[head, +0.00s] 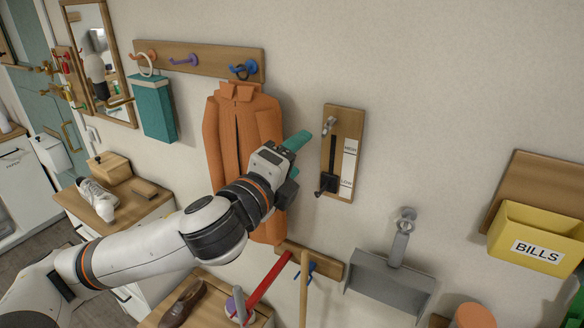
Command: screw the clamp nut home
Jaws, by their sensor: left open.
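A wooden wall panel (357,122) carries a dark vertical slot and a white strip lettered at top and bottom. A small silver fitting (328,126) sits at the panel's upper left; it may be the clamp nut, but it is too small to be sure. A black slider block (326,184) sits low on the slot. My left gripper (298,140) has teal fingers and is in front of the orange jacket, pointing at the panel and just left of the silver fitting. It is open, with nothing seen between the fingers. My right gripper is out of view.
The orange jacket (230,130) hangs from a hook rail (215,60) behind my gripper. A grey dustpan (390,282) hangs below right of the panel. A yellow bills box (535,238) is at far right. The wall between panel and box is bare.

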